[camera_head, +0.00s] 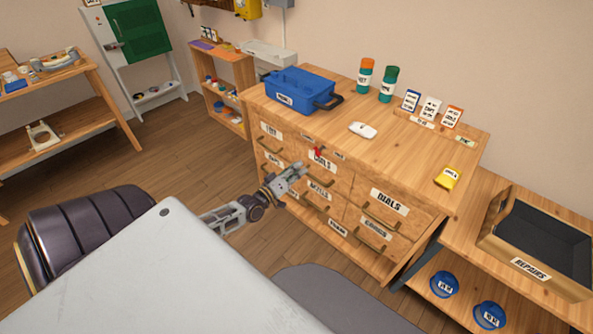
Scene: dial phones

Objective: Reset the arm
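My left gripper (294,177) is in front of the drawer fronts of the wooden cabinet (355,197). Its pale fingers point toward the drawers, and the view is too small to tell whether they are apart or closed. I cannot tell whether it touches the cabinet. Nothing is clearly seen in it. My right gripper is out of view.
On the cabinet top are a blue toolbox (298,90), a white object (363,130), two bottles (388,84), several cards (430,107) and a yellow object (447,178). A REPAIRS crate (530,263) sits on the right bench. Floor (170,160) left of the cabinet is clear.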

